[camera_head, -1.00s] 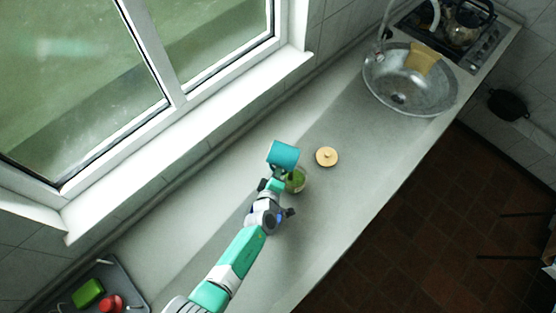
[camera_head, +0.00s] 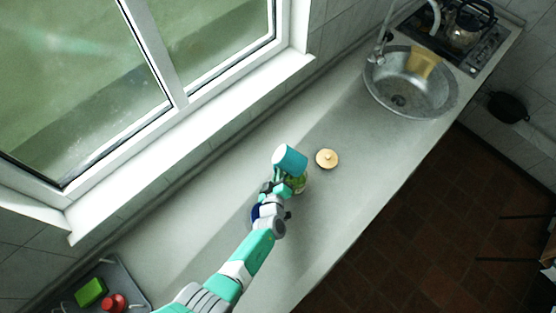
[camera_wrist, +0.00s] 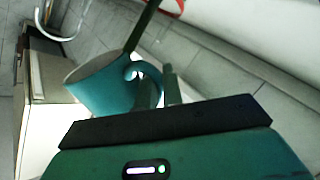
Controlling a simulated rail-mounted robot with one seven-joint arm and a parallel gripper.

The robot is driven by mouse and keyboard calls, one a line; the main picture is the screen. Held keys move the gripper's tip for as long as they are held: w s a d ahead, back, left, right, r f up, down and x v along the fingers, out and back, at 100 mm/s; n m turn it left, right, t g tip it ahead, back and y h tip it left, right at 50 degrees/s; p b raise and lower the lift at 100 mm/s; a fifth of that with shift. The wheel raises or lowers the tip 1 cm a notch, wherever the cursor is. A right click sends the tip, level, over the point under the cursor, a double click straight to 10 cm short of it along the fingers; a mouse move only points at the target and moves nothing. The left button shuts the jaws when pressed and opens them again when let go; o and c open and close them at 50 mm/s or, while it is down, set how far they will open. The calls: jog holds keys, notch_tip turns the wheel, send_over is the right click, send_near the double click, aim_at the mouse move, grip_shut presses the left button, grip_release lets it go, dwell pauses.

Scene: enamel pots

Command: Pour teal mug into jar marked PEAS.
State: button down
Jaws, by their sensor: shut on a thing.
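The teal mug (camera_head: 290,158) is tilted in the head view, held above the counter by my gripper (camera_head: 275,188). In the wrist view the mug (camera_wrist: 98,92) shows its curved handle, and my gripper (camera_wrist: 159,90) is shut on that handle. A glass jar (camera_head: 301,185) with green contents stands on the counter, just below the mug in the picture and partly hidden by the mug and my gripper. No label can be read on it. I cannot tell whether anything is flowing from the mug.
A round wooden lid (camera_head: 327,158) lies on the counter right of the mug. A metal sink (camera_head: 400,104) with a yellow item (camera_head: 424,64) is farther right. A grey tray (camera_head: 128,288) with green and red items is at lower left.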

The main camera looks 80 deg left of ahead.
jog(key=shift+r+n, duration=0.2)
jog(key=shift+n, duration=0.3)
jog(key=shift+s+r+n+t+h+b, duration=0.15)
jog(key=shift+n+t+h+b, duration=0.5)
jog(key=shift+n, duration=0.55)
jog(key=shift+r, duration=0.25)
